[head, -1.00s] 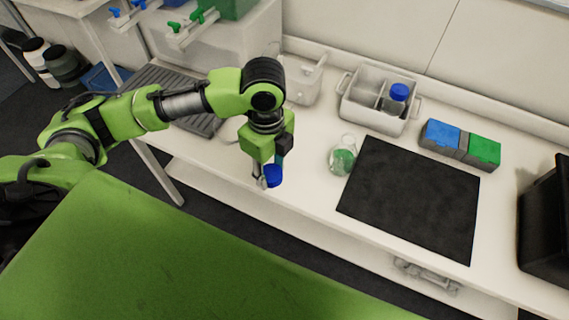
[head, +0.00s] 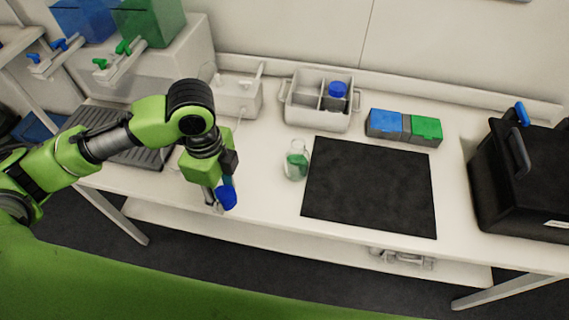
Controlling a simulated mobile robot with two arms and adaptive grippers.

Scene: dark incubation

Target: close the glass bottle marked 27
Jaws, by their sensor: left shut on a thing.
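A small glass bottle (head: 296,161) with green liquid stands upright on the white bench, just left of the black mat. Its mouth looks open, with no cap on it. No number can be read on it. My left gripper (head: 221,194) is shut on a blue screw cap (head: 227,197). It holds the cap over the bench's front edge, left of the bottle and apart from it. My right gripper is out of view.
A white caddy (head: 297,113) at the back holds a blue-capped bottle (head: 337,95). The blue box (head: 386,122) and green box (head: 426,130) stand behind the black mat (head: 370,187), which is bare. A black case (head: 520,180) stands at the right.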

